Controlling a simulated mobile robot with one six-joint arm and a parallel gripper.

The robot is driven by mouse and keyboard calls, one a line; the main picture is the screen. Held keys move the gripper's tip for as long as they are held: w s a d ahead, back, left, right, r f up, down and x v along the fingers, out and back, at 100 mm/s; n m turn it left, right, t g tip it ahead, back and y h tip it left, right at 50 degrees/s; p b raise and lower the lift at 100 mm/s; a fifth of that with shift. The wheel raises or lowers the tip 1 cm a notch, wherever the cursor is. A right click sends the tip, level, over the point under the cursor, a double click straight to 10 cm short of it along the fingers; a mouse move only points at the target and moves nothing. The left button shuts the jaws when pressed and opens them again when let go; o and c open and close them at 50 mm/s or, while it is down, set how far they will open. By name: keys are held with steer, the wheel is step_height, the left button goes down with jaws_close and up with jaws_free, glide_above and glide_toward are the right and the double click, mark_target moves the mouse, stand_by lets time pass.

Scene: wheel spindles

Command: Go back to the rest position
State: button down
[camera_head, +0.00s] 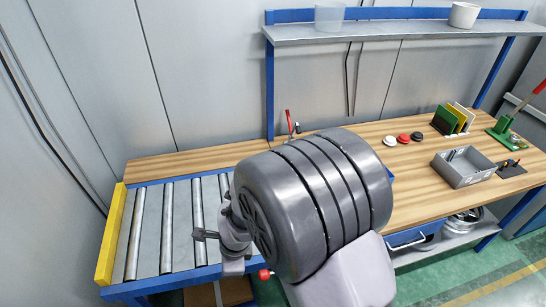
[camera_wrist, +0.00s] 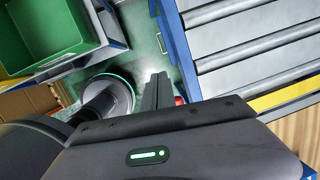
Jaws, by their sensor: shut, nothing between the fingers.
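My gripper (camera_head: 199,235) is in the head view, above the roller conveyor (camera_head: 149,230) and pointing left. Its fingers are together and hold nothing. In the wrist view, the gripper (camera_wrist: 160,80) shows as a dark narrow shape with its fingers closed, with the floor behind it. The blue-edged rollers of the conveyor (camera_wrist: 250,45) are to its right in that view. My large grey arm link covers the middle of the head view and hides part of the bench and conveyor.
The wooden bench (camera_head: 420,190) carries a grey bin (camera_head: 464,168), coloured plates in a rack (camera_head: 455,118) and small red, white and black parts. A shelf (camera_head: 400,30) hangs above. A green crate (camera_wrist: 60,35) is at upper left in the wrist view. The bench's middle is partly clear.

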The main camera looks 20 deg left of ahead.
steer(key=w+d+r+n+t+y+b, duration=0.1)
steer(key=w+d+r+n+b, duration=0.15)
steer(key=d+r, duration=0.5)
steer(key=w+d+r+n+t+b, duration=0.1)
steer(key=w+d+r+b, duration=0.15)
steer(key=d+r, duration=0.5)
steer(key=s+d+r+n+t+b, duration=0.2)
steer(key=s+d, duration=0.3)
steer(key=d, duration=0.4)
steer(key=s+d+r+n+t+h+b, duration=0.1)
steer(key=s+d+n+b, duration=0.1)
steer(key=s+d, duration=0.4)
steer(key=d+n, duration=0.1)
steer(key=d, duration=0.1)
steer(key=shift+d+r+t+h, duration=0.3)
steer(key=shift+d+r+t, duration=0.05)
steer(key=shift+r+t, duration=0.05)
